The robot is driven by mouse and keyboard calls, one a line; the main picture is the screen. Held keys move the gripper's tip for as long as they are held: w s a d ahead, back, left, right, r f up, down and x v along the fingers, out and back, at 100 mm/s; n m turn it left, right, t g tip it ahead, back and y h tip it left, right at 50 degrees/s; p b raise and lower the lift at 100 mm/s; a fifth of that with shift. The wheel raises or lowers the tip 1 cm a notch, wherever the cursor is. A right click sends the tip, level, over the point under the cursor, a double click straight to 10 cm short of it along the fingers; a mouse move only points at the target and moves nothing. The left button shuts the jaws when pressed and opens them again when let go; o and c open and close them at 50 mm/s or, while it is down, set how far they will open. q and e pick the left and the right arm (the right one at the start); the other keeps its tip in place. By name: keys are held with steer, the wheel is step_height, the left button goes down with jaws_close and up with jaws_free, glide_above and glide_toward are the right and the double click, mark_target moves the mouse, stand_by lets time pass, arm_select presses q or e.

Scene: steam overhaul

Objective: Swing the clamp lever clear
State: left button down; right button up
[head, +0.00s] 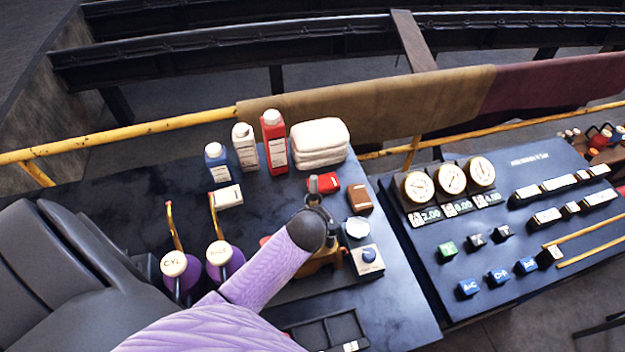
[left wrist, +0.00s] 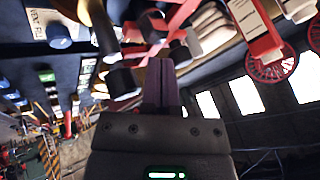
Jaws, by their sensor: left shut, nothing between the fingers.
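My left gripper (head: 315,190) is at the end of the purple-sleeved arm, over the right part of the dark bench. In the left wrist view its fingers (left wrist: 161,86) are together with nothing between them. A red lever-like bar (left wrist: 172,32) crosses just beyond the fingertips; whether they touch it I cannot tell. A black cylindrical grip (left wrist: 121,82) is left of the fingers. In the head view an orange-brown fixture (head: 325,262) shows under and beside my forearm, which hides much of it. I cannot clearly make out the clamp lever there. My right gripper is not in view.
Blue, white and red bottles (head: 274,142) and folded white towels (head: 320,143) stand at the back. Two purple cans (head: 225,260) are left of my forearm. A small box with a blue knob (head: 368,258) is right of the fixture. A gauge console (head: 480,235) stands further right.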

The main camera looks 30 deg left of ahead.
arm_select(q)
steer(key=shift+a, duration=0.1)
steer(key=a+n+y, duration=0.1)
steer(key=w+a+n+g, duration=0.1)
steer(key=n, duration=0.1)
steer(key=shift+w+a+y, duration=0.1)
steer(key=shift+a+y, duration=0.1)
steer(key=shift+y, duration=0.2)
steer(key=shift+w+a+n+g+y, duration=0.15)
steer(key=shift+a+n+g+y, duration=0.25)
steer(key=shift+a+n, duration=0.5)
steer(key=s+a+n+g+y+b, duration=0.1)
steer(key=s+a+n+g+b, duration=0.1)
steer(key=a+n+g, duration=0.4)
steer(key=shift+s+a+n+g, duration=0.55)
steer(key=shift+a+n, duration=0.75)
steer(key=shift+n, duration=1.3)
steer(key=shift+s, duration=0.15)
steer(key=shift+r, duration=0.15)
